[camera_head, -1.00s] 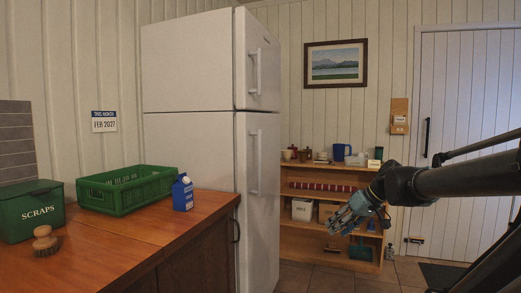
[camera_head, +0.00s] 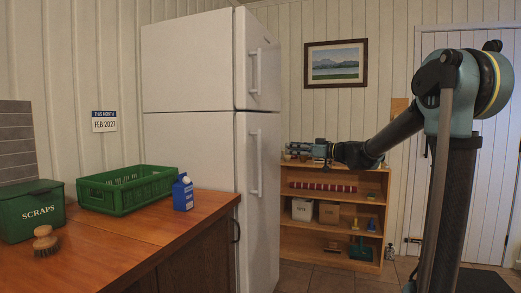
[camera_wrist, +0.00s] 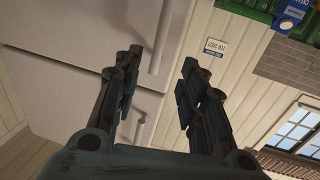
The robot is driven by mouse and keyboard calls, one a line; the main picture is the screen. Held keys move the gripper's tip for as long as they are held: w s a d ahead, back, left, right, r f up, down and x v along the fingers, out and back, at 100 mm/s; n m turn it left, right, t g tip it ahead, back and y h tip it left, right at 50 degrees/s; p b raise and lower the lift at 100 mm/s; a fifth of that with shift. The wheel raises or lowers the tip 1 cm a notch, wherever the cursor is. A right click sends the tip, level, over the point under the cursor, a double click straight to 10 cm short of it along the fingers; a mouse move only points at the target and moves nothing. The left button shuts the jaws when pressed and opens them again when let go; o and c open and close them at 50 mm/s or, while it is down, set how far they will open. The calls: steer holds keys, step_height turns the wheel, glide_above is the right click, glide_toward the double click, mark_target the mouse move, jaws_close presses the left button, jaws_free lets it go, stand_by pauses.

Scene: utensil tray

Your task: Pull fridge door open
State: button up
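The white fridge (camera_head: 190,150) has an upper door (camera_head: 258,75) and a taller lower door (camera_head: 262,215). Each has a vertical handle: the upper handle (camera_head: 256,72) and the lower handle (camera_head: 255,162). Both doors look shut. My gripper (camera_head: 295,149) is to the right of the lower handle in the head view, apart from it. In the wrist view, which is turned nearly upside down, my gripper (camera_wrist: 160,75) has its fingers spread with nothing between them. The lower handle (camera_wrist: 161,38) shows beyond the fingertips, and the upper handle (camera_wrist: 138,128) is beside the left finger.
A low shelf (camera_head: 335,250) stands behind my arm. Floor shows right of the fridge.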

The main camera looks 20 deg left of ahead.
steer(key=x, duration=1.7)
steer(key=shift+a, duration=0.25)
jaws_close()
